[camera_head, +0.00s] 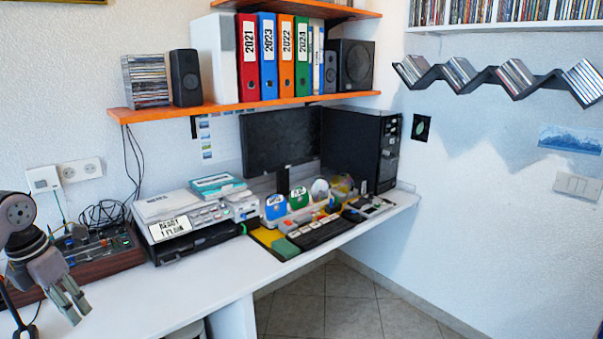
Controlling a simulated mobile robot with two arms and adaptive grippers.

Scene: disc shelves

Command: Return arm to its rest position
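My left gripper (77,310) hangs at the lower left, in front of the white desk (240,276). Its fingers point down and to the right. A narrow gap shows between the fingertips, and nothing is held there. The grey arm link above it comes in from the left edge. My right gripper is not in view.
A mixer with wooden sides (98,262) sits close behind my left gripper. A printer-like device (182,212), a monitor (279,140) and a computer tower (360,152) stand farther along. An orange shelf (215,106) holds binders and speakers. The desk's front strip is clear.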

